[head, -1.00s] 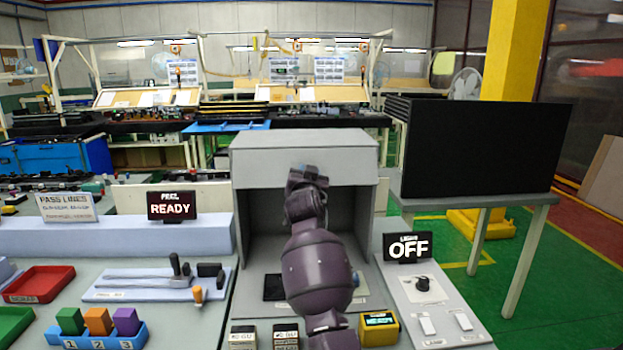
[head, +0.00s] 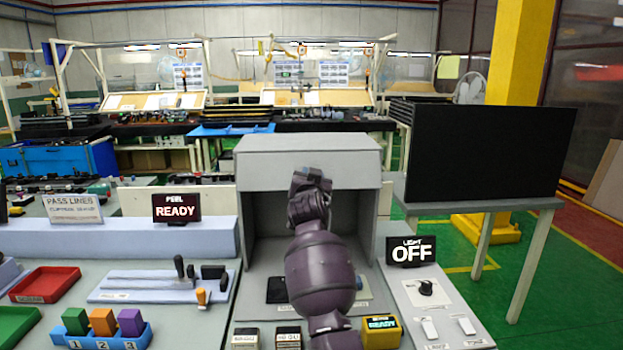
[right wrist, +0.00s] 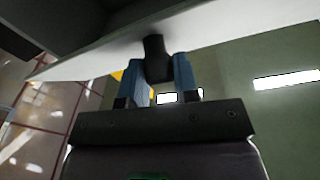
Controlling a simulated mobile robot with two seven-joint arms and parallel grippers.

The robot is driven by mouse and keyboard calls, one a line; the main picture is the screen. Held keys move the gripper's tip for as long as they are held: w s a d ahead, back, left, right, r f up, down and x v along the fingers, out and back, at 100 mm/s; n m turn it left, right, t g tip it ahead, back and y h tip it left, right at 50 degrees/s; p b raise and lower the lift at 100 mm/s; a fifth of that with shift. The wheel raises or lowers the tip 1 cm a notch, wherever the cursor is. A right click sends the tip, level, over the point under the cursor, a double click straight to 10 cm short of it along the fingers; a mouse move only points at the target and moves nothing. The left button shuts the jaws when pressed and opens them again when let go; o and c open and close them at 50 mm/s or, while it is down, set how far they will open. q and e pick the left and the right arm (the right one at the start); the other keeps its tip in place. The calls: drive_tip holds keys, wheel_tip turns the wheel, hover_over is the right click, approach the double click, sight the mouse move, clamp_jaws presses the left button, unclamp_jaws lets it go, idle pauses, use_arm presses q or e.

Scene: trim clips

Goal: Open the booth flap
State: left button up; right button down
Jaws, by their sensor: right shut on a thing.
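The grey booth (head: 249,215) stands in the middle of the head view. Its pale flap panel (head: 262,172) spans the upper front, with the dark interior showing beneath it. My right arm rises in front of the booth and its gripper (head: 311,176) is at the flap's lower middle. In the right wrist view, the blue fingers (right wrist: 160,68) are shut on a short dark handle (right wrist: 154,45) that sticks out from the pale panel. The handle is hidden behind my gripper in the head view. My left gripper is not in view.
A LIGHT sign (head: 411,250) reading OFF and a panel with a black knob (head: 426,287) stand right of the booth. A PEEL READY sign (head: 176,207), tool tray (head: 125,296) and coloured blocks are left. A large black screen (head: 490,152) stands at the right.

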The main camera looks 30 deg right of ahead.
drive_tip(key=shift+r, duration=0.75)
drive_tip(key=c, duration=1.1)
unclamp_jaws()
drive_tip(key=shift+o, duration=1)
drive_tip(key=shift+a+f, duration=0.1)
drive_tip(key=shift+f, duration=0.2)
drive_tip(key=shift+s+f, duration=0.2)
